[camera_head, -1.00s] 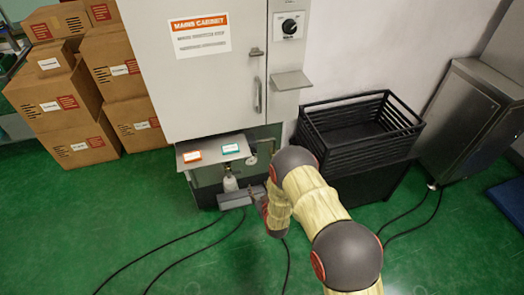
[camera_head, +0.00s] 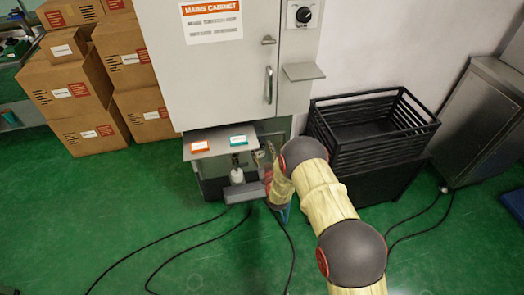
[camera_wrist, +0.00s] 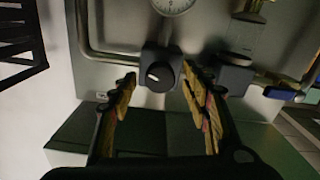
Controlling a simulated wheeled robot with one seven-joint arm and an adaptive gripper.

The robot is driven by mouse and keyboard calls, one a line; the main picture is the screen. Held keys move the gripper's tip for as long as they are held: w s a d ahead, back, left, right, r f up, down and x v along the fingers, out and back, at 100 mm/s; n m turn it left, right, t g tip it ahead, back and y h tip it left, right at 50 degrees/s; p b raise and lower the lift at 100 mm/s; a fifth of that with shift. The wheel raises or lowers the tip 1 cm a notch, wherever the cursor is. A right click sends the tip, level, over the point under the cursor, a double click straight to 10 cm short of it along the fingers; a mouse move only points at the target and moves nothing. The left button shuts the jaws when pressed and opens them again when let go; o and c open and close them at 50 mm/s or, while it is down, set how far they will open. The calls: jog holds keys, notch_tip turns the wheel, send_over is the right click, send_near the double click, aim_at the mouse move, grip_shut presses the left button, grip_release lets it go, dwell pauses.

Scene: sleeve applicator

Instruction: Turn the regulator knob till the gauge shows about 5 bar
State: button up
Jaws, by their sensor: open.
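The regulator knob (camera_wrist: 160,77) is dark with a white mark on its face. It shows in the wrist view below the pressure gauge (camera_wrist: 173,4), which is cut off by the top edge, so its reading cannot be told. My gripper (camera_wrist: 159,86) is open, with one yellow-padded finger on each side of the knob in the picture. Gaps show beside the knob; I cannot tell how far the fingertips reach along it. In the head view my arm hides the knob and most of the gripper, low in front of the cabinet.
A blue-handled valve (camera_wrist: 285,93) is right of the knob. The mains cabinet (camera_head: 215,80) stands above a shelf (camera_head: 220,142) with orange and teal labels. A black crate (camera_head: 385,150) is at right, cardboard boxes (camera_head: 75,95) at left. Cables (camera_head: 165,238) cross the green floor.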

jog(key=shift+w, duration=0.15)
jog(key=shift+c, duration=0.8)
jog(key=c, duration=1)
